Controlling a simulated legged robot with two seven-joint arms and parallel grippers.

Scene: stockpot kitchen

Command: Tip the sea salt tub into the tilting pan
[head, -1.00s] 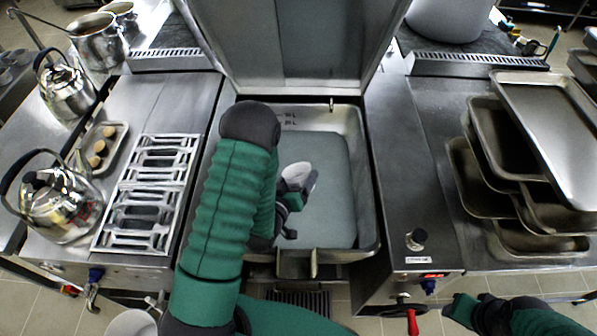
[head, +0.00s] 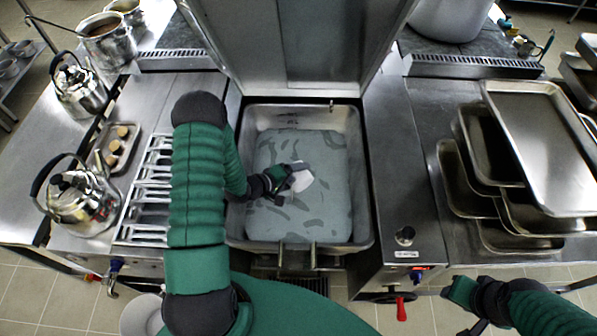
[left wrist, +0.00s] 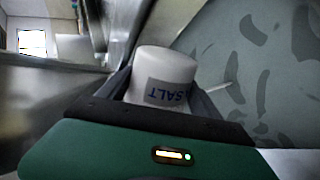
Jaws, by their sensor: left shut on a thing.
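The sea salt tub (left wrist: 163,75) is a white cylinder with a grey SALT label, shown upside down in the left wrist view. In the head view the tub (head: 302,178) is a small white shape over the tilting pan (head: 364,205). My left gripper (head: 285,180) is shut on the tub and holds it above the pan, tilted over. The pan holds a grey-green liquid with dark curved shapes across it. The tub's opening is not clear to see. My right gripper (head: 462,296) is at the lower right, away from the pan; its fingers are hard to make out.
The pan's raised lid (head: 295,45) stands behind it. Kettles (head: 78,195), a small tray (head: 118,148) and a metal rack (head: 150,195) are on the left counter. Stacked metal trays (head: 535,140) fill the right counter. A red-handled valve (head: 401,308) is at the front.

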